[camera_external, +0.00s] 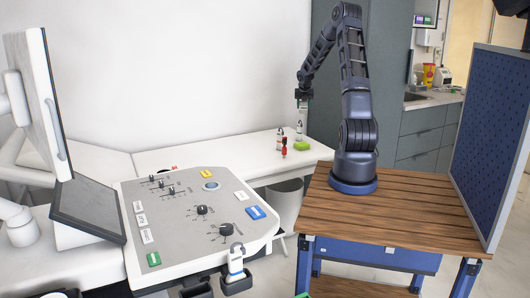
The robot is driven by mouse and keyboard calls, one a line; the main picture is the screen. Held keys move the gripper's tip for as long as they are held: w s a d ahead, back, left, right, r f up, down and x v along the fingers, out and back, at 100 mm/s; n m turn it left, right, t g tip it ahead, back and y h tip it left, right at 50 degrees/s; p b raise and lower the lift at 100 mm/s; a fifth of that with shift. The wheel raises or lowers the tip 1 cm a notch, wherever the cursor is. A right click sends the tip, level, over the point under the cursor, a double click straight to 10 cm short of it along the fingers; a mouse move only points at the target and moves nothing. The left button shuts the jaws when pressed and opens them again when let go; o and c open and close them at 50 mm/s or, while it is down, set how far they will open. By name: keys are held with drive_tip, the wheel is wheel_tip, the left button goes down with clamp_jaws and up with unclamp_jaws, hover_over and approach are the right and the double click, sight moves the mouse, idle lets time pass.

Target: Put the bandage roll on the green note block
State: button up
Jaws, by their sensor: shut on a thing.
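The green note block (301,146) lies flat on the white desk by the wall, near its right end. My gripper (302,101) hangs pointing down, well above the desk and roughly over the green note block. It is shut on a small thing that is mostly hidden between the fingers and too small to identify. I cannot make out the bandage roll for certain anywhere in view.
A small white bottle-like item (299,130) stands just behind the block, and a red item (284,148) stands left of it. A grey control panel (188,212) and a monitor (45,92) are at the left. A wooden-topped table (400,215) carries my arm.

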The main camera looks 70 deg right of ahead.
wheel_tip(320, 180, down, 20)
drive_tip(key=shift+r, duration=0.1)
idle(0.5)
drive_tip(key=o, duration=1)
